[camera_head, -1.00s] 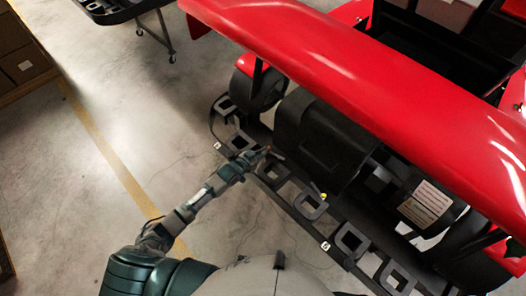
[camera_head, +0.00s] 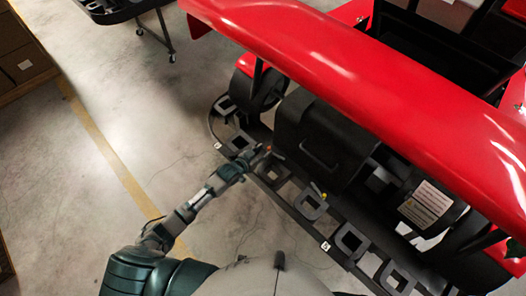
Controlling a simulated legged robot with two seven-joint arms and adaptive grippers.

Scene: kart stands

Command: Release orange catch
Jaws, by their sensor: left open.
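The red kart (camera_head: 370,90) stands at the right with its big red wing across the view. Below the wing is a black box-like part (camera_head: 325,140) at the kart's rear. A dark frame rail (camera_head: 300,213) with square openings runs along its near side. A small orange spot (camera_head: 269,148) shows right at the fingertips of my left gripper (camera_head: 262,156); contact cannot be told. A small yellow piece (camera_head: 322,195) sits on the frame further right. My left gripper is open beside the rail. My right gripper is out of view.
A black table or tray on a wheeled leg (camera_head: 125,10) stands at the top left. Brown boxes (camera_head: 25,65) sit on a shelf at the left edge. The concrete floor with a yellow line (camera_head: 110,155) is clear at the left.

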